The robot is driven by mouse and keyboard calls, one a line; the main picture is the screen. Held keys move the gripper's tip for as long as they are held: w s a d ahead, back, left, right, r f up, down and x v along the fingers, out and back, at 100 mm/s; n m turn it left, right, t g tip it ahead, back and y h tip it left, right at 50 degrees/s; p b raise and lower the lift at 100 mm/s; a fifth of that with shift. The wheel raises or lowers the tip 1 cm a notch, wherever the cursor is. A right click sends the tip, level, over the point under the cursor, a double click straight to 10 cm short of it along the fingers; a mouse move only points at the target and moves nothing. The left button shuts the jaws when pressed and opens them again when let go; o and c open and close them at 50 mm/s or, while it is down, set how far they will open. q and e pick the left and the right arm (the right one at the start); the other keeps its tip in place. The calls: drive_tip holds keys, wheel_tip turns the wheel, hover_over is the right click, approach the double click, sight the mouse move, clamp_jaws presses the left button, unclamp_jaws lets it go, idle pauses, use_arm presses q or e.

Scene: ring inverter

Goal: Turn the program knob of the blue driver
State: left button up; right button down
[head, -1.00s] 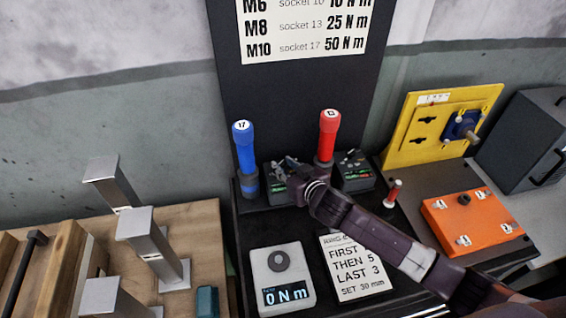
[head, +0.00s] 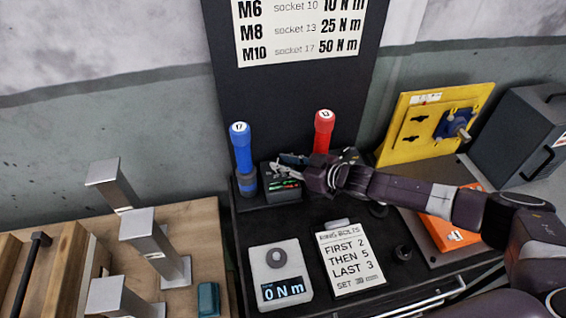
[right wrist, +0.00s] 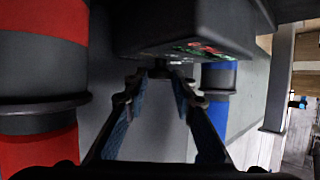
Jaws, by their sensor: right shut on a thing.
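The blue driver (head: 241,150), labelled 17, stands upright in its holder at the back of the dark bench. Its dark control box (head: 284,188) with lit green marks stands just to its right. In the right wrist view, this box (right wrist: 190,30) is at the top, and the blue driver (right wrist: 219,90) shows behind it at right. My right gripper (head: 285,164) is at the top of the box. It is shut on the small dark program knob (right wrist: 158,70), seen between the fingertips; the fingers hide most of it. My left gripper is out of view.
The red driver (head: 324,130), labelled 13, stands close to my right gripper. A torque display (head: 281,274) reading 0 N m and a ring bolts card (head: 349,258) lie in front. A yellow panel (head: 420,118) and an orange block (head: 438,232) are to the right.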

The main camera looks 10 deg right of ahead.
drive_tip(key=shift+g, duration=0.3)
idle(0.4)
drive_tip(key=c, duration=1.7)
unclamp_jaws()
drive_tip(key=shift+d, duration=0.1)
drive_tip(key=v, duration=1.2)
drive_tip(key=shift+f, duration=0.15)
